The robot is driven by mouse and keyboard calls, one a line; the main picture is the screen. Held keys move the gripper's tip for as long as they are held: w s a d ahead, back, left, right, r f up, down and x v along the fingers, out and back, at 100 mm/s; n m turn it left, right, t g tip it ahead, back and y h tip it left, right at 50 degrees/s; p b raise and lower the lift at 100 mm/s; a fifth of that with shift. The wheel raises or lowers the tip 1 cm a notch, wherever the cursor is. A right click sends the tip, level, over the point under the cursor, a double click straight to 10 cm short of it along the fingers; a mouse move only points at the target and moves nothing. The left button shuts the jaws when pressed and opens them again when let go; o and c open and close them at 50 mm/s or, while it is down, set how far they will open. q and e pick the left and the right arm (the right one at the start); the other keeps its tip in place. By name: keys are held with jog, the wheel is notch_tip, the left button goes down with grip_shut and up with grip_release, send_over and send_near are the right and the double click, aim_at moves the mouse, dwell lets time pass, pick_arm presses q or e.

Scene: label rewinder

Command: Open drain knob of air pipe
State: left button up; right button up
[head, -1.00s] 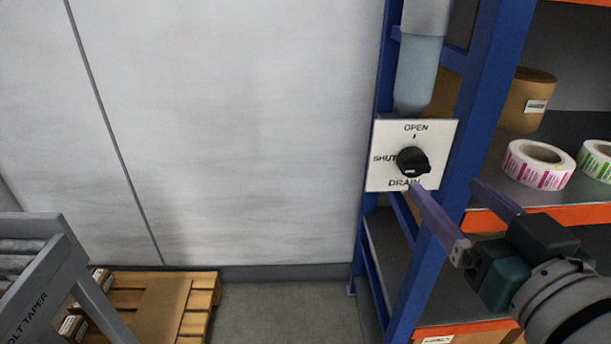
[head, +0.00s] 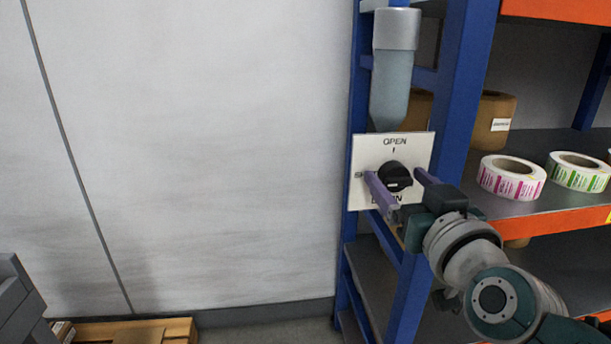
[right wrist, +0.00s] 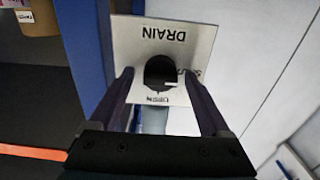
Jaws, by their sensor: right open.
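The black drain knob (head: 395,176) sits in the middle of a white plate (head: 417,150) marked OPEN at the top and DRAIN at the bottom. A word at the left of the plate is partly covered by a finger. My right gripper (head: 399,176) is open, with its two purple fingers at the plate, one to each side of the knob in the picture. The right wrist view shows the knob (right wrist: 160,72) between the open fingers, with the plate upside down. I cannot tell whether the fingers touch the knob. My left gripper is not in view.
A grey filter bowl (head: 392,85) hangs above the plate. The blue rack post (head: 458,90) stands close on the right. Label rolls (head: 512,177) lie on the shelf beyond. The pale wall on the left is bare, with a wooden pallet (head: 135,330) below.

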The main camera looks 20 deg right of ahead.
grip_shut()
dwell(0.8)
